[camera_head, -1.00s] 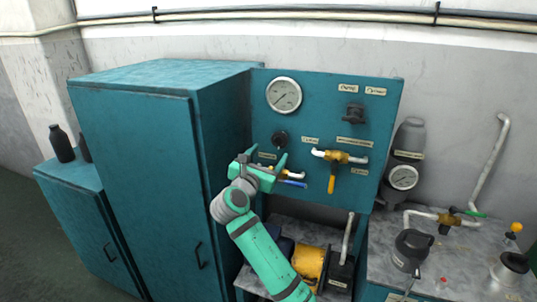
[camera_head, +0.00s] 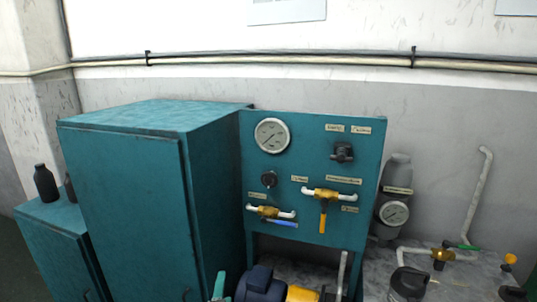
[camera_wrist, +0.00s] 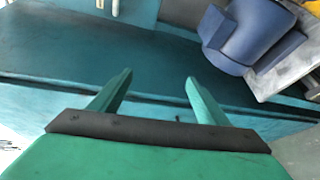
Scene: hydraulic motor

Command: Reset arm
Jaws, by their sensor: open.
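My gripper (camera_wrist: 159,77) is open and empty in the wrist view, its two green fingers apart. They lie in front of a teal surface, with the blue motor (camera_wrist: 248,35) beyond them to the upper right. In the head view only a small green piece of my gripper shows at the bottom edge, left of the blue motor (camera_head: 258,285). The teal panel (camera_head: 365,160) carries a left valve (camera_head: 268,211) with a blue handle lying nearly level, and a right valve (camera_head: 325,193) with a yellow handle hanging down. My gripper touches neither valve.
A tall teal cabinet (camera_head: 125,205) stands left of the panel. A gauge (camera_head: 272,135) sits on the panel. A grey cylinder with a gauge (camera_head: 394,214) and a bench with pipes stand at the right. A dark bottle (camera_head: 45,183) is at the far left.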

